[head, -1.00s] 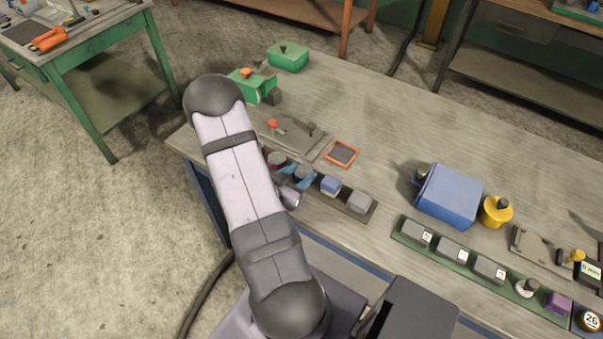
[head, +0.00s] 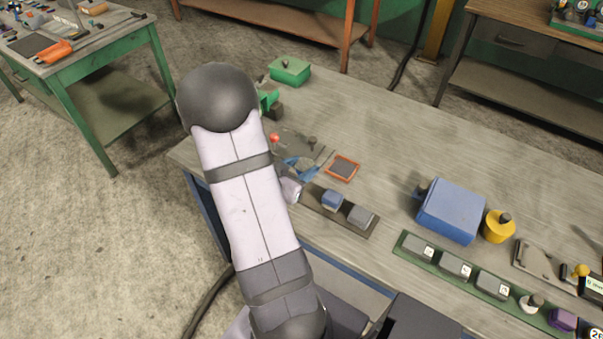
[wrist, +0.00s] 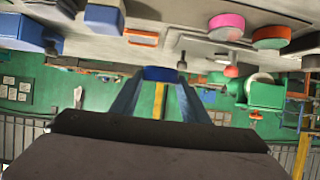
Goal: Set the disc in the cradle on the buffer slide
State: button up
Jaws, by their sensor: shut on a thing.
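My gripper (head: 300,167) is shut on a disc, which shows as a blue piece (wrist: 160,73) between the two blue fingers in the wrist view. In the head view the fingers overlap the near edge of a grey plate with a red knob, apparently the buffer slide (head: 314,146). I cannot tell the height of the disc above it. The red knob (wrist: 231,70) also shows in the wrist view, right of the fingers. The cradle is not clearly seen; my gripper and arm cover part of the slide.
An orange-framed pad (head: 343,167) lies right of the slide. Green boxes (head: 289,70) stand behind, and a blue box (head: 450,210) to the right. The table's back middle is clear.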

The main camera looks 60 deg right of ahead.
jog(key=shift+r, duration=0.4)
